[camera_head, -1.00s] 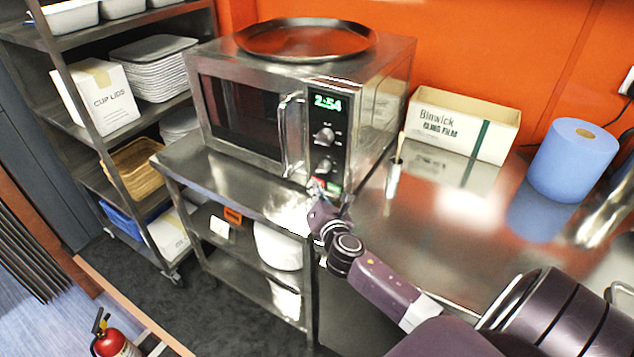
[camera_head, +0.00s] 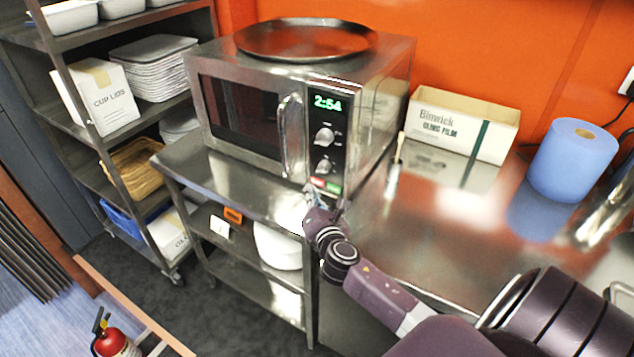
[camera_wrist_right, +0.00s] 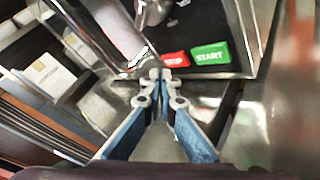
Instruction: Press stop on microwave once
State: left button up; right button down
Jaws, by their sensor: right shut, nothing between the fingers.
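The steel microwave (camera_head: 366,130) stands on a steel table, its door shut and its green display reading 2:54. Below its two knobs are a red stop button (camera_head: 318,182) and a green start button (camera_head: 334,188). My right gripper (camera_head: 311,195) is shut and empty, just in front of and below the red button. It also shows in the right wrist view (camera_wrist_right: 160,74). I cannot tell whether it touches the panel. My left gripper is out of view.
The microwave's door handle (camera_head: 291,137) stands out just left of the panel. A round pan (camera_head: 305,40) lies on top. A cling film box (camera_head: 462,125) and a blue roll (camera_head: 572,160) stand on the counter to the right. A shelf rack is at left.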

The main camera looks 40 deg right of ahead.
jog(key=shift+s+a, duration=0.3)
jog(key=shift+a, duration=0.4)
jog(key=shift+s+a, duration=0.3)
jog(key=shift+a, duration=0.45)
jog(key=shift+s+a, duration=0.3)
jog(key=shift+a, duration=0.4)
